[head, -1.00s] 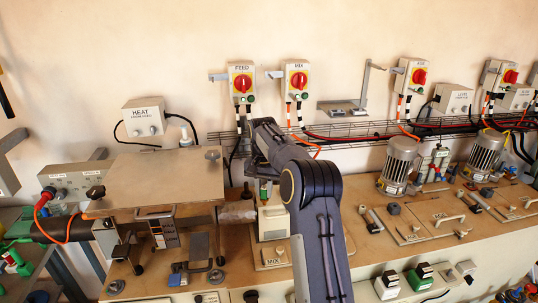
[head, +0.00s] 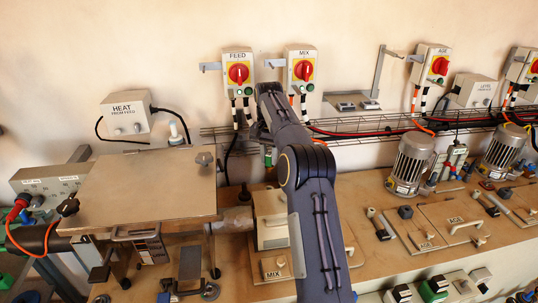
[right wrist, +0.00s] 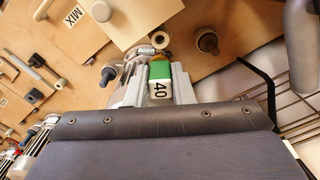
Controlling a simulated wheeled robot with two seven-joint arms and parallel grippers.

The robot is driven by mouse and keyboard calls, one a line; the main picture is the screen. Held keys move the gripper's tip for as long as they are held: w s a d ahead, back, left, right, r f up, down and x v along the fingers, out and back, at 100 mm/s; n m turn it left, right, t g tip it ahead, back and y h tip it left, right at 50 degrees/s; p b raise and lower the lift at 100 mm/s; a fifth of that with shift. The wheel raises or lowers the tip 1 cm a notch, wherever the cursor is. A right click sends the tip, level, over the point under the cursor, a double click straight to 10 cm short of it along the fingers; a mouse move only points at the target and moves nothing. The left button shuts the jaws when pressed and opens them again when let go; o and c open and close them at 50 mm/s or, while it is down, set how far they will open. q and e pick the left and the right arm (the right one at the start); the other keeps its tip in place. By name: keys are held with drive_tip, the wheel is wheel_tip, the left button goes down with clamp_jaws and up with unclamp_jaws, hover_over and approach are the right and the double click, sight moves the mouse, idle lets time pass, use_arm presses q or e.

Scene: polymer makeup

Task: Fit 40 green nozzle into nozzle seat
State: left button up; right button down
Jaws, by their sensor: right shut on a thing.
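The green nozzle (right wrist: 160,72) has a white end marked 40 (right wrist: 160,89). In the right wrist view it sits between the grey fingers of my right gripper (right wrist: 162,80), which is shut on it. In the head view a small green part of the nozzle (head: 268,157) shows below my right wrist, in the air in front of the wall; the arm hides most of the gripper. A beige ring (right wrist: 159,39) lies just beyond the nozzle in the right wrist view; I cannot tell whether it is the nozzle seat. My left gripper is not in view.
A metal plate on legs (head: 150,190) stands left of my arm. A pale MIX unit (head: 270,220) stands under the arm. A wire cable tray (head: 350,132) runs along the wall. A dark-capped knob (right wrist: 207,42) stands near the nozzle. Motors (head: 411,163) stand to the right.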

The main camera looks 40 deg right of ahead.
sight(268, 166)
drive_tip(key=shift+a, duration=0.1)
drive_tip(key=shift+f, duration=0.2)
drive_tip(key=shift+s+a+f+b, duration=0.1)
drive_tip(key=shift+f+b, duration=0.25)
drive_tip(key=shift+b, duration=0.05)
drive_tip(key=shift+f+b, duration=1.3)
drive_tip(key=shift+f, duration=1.05)
drive_tip(key=shift+p, duration=1.15)
drive_tip(key=shift+f+b, duration=0.65)
drive_tip(key=shift+f, duration=1.05)
drive_tip(key=c, duration=1.2)
unclamp_jaws()
drive_tip(key=shift+o, duration=0.2)
